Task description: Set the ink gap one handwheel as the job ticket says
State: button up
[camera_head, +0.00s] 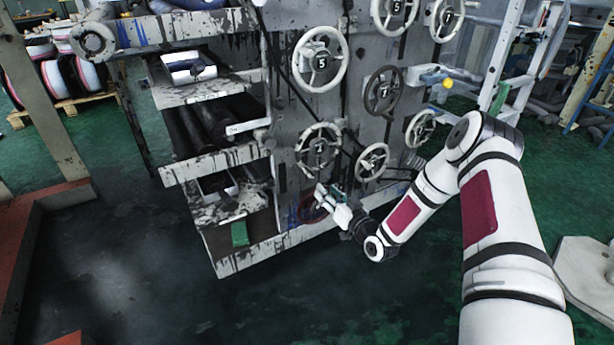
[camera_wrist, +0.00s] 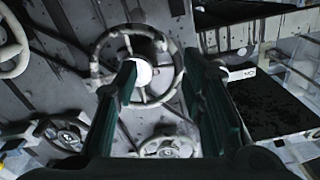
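Several pale handwheels are on the grey machine side in the head view. The dirt-spotted one (camera_head: 319,147) is at lower centre, with a dark number plate I cannot read surely. My gripper (camera_head: 328,197) is just below it. In the wrist view a similar spotted handwheel (camera_wrist: 141,72) with a bright glare on its hub lies beyond and partly between my finger ends. My gripper (camera_wrist: 163,85) is open there, green fingers apart, with nothing seen held. Touching or apart from the rim, I cannot tell. No job ticket or ink gap label is readable.
Other handwheels are close by: one marked 5 (camera_head: 321,62), a dark one (camera_head: 384,91), and a small one (camera_head: 373,161). Open shelves (camera_head: 215,165) jut out on the left. A yellow knob (camera_head: 447,84) sticks out right. The green floor in front is clear.

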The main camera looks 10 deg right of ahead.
aim_at(309, 173)
jog(key=b+x, duration=0.3)
jog(key=x, duration=0.9)
jog(key=shift+c, duration=0.4)
grip_shut()
